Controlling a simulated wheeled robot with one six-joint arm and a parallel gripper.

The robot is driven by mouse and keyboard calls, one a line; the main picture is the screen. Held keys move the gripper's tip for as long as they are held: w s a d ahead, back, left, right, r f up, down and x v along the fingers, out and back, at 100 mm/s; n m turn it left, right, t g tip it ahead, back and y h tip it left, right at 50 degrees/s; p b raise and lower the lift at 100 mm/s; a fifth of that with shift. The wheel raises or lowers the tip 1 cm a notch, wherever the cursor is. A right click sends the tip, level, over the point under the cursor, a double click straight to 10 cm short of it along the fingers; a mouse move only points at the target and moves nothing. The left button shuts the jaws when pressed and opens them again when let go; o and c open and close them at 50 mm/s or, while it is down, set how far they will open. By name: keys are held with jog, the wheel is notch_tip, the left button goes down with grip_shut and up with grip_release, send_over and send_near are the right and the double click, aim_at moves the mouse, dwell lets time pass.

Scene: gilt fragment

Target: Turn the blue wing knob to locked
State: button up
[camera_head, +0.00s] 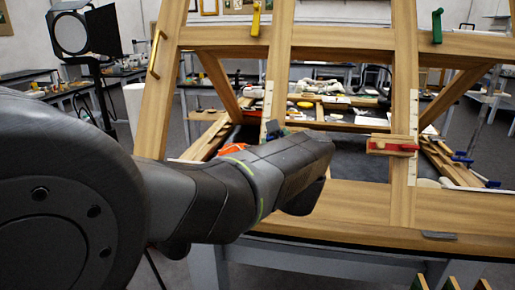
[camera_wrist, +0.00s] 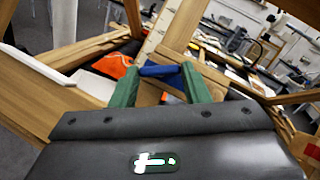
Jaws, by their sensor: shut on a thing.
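The blue wing knob (camera_wrist: 160,70) lies crosswise between the two green fingers of my gripper (camera_wrist: 161,84) in the wrist view. The gripper is shut on it, with a finger at each end. The knob is at the end of a pale strip with holes (camera_wrist: 152,42) on a wooden post. In the head view a small bit of blue (camera_head: 272,126) shows just above my wrist, below the strip on the left inner post. My wrist hides the fingers and most of the knob there. I cannot make out any locked marking.
A red knob on a wooden block (camera_head: 393,146) sits on the right post (camera_head: 404,80). Yellow (camera_head: 256,18) and green (camera_head: 437,27) levers are on the upper frame. A lower wooden rail (camera_head: 370,205) runs below.

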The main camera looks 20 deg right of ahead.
jog(key=shift+w+a+f+m+g+h+b, duration=0.1)
jog(key=shift+m+g+h+b, duration=0.1)
jog(key=shift+m+h+b, duration=0.95)
jog(key=shift+a+m+g+h+b, duration=0.2)
jog(key=shift+m+h+b, duration=0.35)
jog(key=shift+m, duration=1.1)
jog(key=shift+w+a+f+m+g+h+b, duration=0.1)
jog(key=shift+m+g+h+b, duration=0.1)
jog(key=shift+m+h+b, duration=0.9)
jog(key=shift+r+m+p, duration=0.15)
jog(key=shift+m+p, duration=0.15)
jog(key=shift+m, duration=0.3)
jog(key=o, duration=1)
jog(key=shift+s, duration=0.1)
jog(key=shift+s, duration=0.1)
jog(key=shift+p+v, duration=2.15)
jog(key=shift+v, duration=4.65)
